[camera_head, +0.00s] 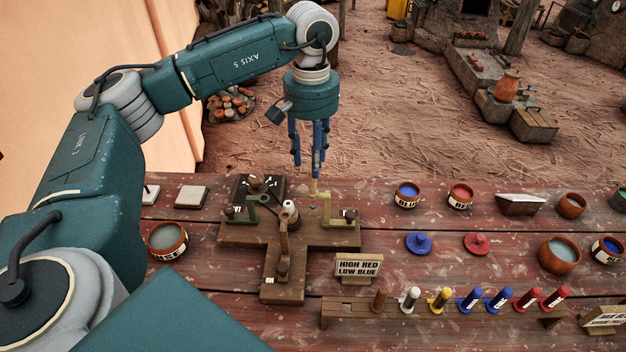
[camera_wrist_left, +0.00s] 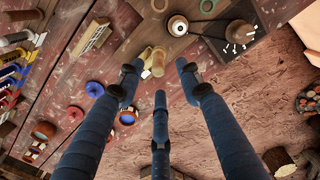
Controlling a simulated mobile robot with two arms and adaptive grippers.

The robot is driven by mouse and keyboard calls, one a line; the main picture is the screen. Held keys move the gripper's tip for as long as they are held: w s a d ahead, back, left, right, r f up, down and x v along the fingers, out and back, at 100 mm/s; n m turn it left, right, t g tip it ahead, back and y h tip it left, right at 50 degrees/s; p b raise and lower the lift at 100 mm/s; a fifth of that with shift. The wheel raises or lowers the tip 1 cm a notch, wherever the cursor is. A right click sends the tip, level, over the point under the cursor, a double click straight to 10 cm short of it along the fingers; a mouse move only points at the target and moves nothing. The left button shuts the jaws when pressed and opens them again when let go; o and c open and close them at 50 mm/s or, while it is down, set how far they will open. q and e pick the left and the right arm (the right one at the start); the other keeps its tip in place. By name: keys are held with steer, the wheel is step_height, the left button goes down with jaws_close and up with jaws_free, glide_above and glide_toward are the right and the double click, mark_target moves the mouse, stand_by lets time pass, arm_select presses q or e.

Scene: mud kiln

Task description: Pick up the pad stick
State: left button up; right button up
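A pale wooden stick (camera_head: 313,188), which looks like the pad stick, stands upright on the cross-shaped wooden stand (camera_head: 340,236) on the table. In the left wrist view the stick (camera_wrist_left: 156,62) shows end-on near the fingertips. My left gripper (camera_head: 308,168) points straight down above it. In the left wrist view its three blue fingers (camera_wrist_left: 158,82) are spread, with nothing clamped between them. I cannot tell whether a finger touches the stick. My right gripper is in neither view.
The stand carries a green bracket (camera_head: 240,212), a tan bracket (camera_head: 342,215) and a central post. A sign (camera_head: 358,267) reads "HIGH RED LOW BLUE". A rack (camera_head: 345,313) holds several coloured-handled sticks at the front. Blue (camera_head: 407,191) and red (camera_head: 460,196) paint pots stand right.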

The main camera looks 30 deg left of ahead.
mark_target(313, 180)
arm_select(q)
steer(key=shift+f, duration=0.75)
step_height(313, 180, down, 4)
steer(key=shift+d+f+p, duration=0.15)
steer(key=shift+f+p, duration=0.05)
steer(key=shift+p, duration=1.05)
steer(key=shift+f, duration=0.45)
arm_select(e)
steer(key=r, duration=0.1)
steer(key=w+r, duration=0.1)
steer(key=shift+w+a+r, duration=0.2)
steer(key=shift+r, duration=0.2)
arm_select(q)
jaws_close()
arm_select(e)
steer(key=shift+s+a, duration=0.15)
